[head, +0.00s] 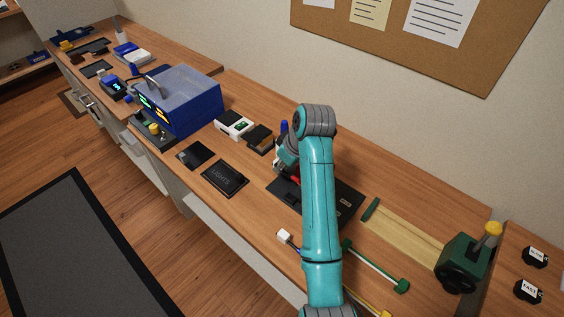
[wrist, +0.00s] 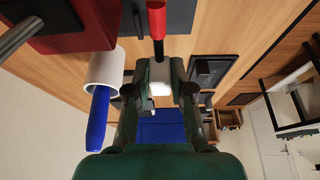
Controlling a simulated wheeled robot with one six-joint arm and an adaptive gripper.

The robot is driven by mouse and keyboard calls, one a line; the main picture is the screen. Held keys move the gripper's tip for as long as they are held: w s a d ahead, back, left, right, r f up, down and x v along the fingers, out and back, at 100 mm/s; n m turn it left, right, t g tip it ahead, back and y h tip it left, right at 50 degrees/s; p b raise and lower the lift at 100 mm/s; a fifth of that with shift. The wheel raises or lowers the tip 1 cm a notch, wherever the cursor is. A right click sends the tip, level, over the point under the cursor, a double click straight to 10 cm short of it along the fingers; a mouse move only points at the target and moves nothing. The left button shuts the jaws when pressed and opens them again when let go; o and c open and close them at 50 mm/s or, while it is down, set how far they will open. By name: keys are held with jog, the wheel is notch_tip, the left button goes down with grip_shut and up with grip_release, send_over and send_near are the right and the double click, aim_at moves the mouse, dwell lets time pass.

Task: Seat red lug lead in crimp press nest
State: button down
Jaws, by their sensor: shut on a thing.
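My gripper (wrist: 160,90) is shut on a pale block at the near end of the red lug lead (wrist: 157,22), between its two dark green fingers in the wrist view. The lead's red and dark length runs from the fingers to the top edge. A red block with a grey rod, possibly the crimp press (wrist: 75,28), stands at the upper left, apart from the fingers. In the head view my gripper (head: 282,167) is over the workbench by a black mat (head: 345,202), with red showing beside it. My arm hides much of this area; I cannot make out the nest.
A white cup (wrist: 104,70) with a blue handle (wrist: 97,118) stands close beside the fingers. A blue instrument box (head: 182,103), a dark LIGHTS panel (head: 225,178) and a green-ended wooden rail (head: 405,235) lie along the bench. Bare wood separates them.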

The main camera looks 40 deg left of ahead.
jog(key=shift+f, duration=2.5)
jog(key=shift+f, duration=0.45)
jog(key=c, duration=0.9)
grip_release()
jog(key=shift+c, duration=0.2)
jog(key=v, duration=1.1)
jog(key=shift+a, duration=0.1)
jog(key=shift+d+r, duration=0.2)
jog(key=shift+r, duration=0.3)
